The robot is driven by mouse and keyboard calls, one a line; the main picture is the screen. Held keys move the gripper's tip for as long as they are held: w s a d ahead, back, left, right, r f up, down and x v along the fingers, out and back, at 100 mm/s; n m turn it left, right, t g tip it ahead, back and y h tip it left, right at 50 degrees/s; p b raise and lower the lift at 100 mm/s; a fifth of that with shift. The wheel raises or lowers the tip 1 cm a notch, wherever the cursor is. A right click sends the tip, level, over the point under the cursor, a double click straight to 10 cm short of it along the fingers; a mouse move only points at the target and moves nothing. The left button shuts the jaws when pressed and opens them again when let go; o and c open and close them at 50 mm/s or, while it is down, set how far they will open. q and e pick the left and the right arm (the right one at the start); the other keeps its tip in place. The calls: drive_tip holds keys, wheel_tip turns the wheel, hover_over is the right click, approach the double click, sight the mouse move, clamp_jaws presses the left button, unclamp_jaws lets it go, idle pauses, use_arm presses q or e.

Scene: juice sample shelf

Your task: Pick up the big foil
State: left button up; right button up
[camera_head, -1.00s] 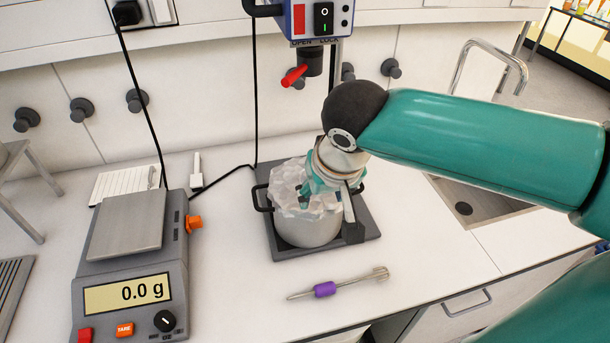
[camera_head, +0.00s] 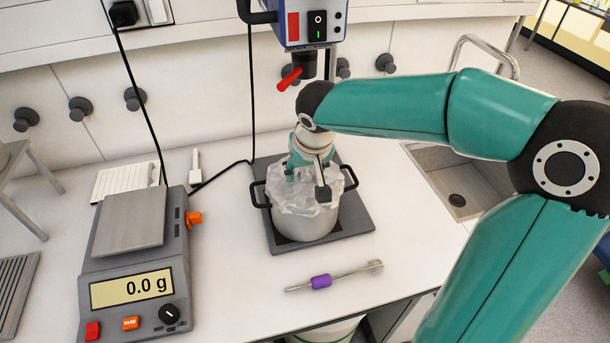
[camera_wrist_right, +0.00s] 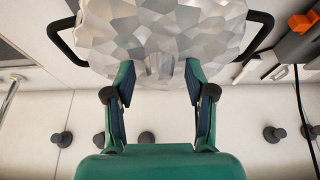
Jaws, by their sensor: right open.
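The big foil (camera_head: 290,200) is a crumpled silver sheet covering the top of a metal pot (camera_head: 305,228) with two black side handles. It also fills the upper part of the right wrist view (camera_wrist_right: 160,35). My right gripper (camera_head: 303,172) is above the far side of the foil, pointing down. In the right wrist view my right gripper (camera_wrist_right: 152,78) has its two fingers spread apart, with the foil's edge between and beyond the tips. I cannot tell whether the tips touch the foil. My left gripper is not in view.
The pot stands on a dark plate (camera_head: 352,228) beneath a stirrer head with a red lever (camera_head: 289,79). A scale (camera_head: 135,285) reading 0.0 g is to the left. A whisk with a purple grip (camera_head: 321,281) lies in front. A sink (camera_head: 460,185) is at right.

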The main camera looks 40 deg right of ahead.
drive_tip(key=shift+f, duration=0.1)
drive_tip(key=c, duration=1)
drive_tip(key=shift+c, duration=0.2)
